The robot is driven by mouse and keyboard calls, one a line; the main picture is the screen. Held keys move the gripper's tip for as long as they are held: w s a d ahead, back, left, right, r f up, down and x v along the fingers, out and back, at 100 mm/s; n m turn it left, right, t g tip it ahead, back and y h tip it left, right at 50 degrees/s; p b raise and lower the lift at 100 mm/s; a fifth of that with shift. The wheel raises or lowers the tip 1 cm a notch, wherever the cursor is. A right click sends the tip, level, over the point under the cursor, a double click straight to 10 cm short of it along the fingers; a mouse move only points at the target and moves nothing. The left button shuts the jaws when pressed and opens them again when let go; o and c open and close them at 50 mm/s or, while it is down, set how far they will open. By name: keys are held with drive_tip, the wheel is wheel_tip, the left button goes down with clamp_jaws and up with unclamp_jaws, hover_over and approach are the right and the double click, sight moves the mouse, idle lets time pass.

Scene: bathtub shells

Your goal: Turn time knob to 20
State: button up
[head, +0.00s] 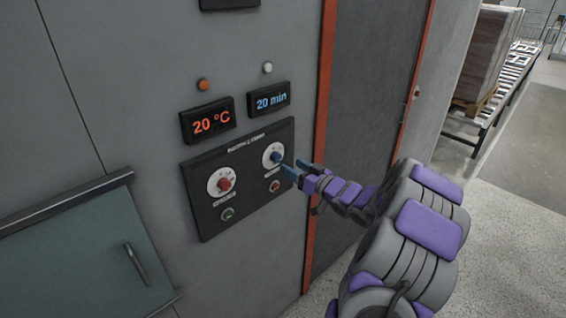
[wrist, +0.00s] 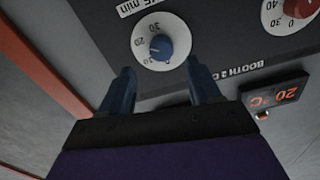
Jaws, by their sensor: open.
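The blue time knob (head: 277,157) sits on a white dial at the upper right of the black control panel (head: 262,200). The display above it (head: 269,98) reads "20 min" in blue. In the wrist view the blue knob (wrist: 160,47) shows close up, with its dial numbers upside down. My gripper (head: 294,168) is just right of the knob in the head view. In the wrist view my gripper (wrist: 158,85) is open, its two dark blue fingers apart on either side below the knob, with nothing between them.
A red knob (head: 224,184) on a white dial is at the panel's left, under a display (head: 208,120) reading "20 °C". Green (head: 228,214) and red (head: 275,186) buttons sit below the dials. An orange vertical frame (head: 321,120) stands right of the panel.

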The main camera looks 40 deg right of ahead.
sight(279, 159)
drive_tip(key=shift+w+a, duration=0.15)
drive_tip(key=shift+w, duration=1.3)
drive_tip(key=shift+w+a, duration=0.1)
drive_tip(key=shift+w, duration=1.3)
drive_tip(key=shift+c, duration=0.2)
drive_tip(key=c, duration=1)
drive_tip(key=shift+n, duration=0.5)
drive_tip(key=o, duration=1)
drive_tip(key=shift+d, duration=0.15)
drive_tip(key=shift+o, duration=0.2)
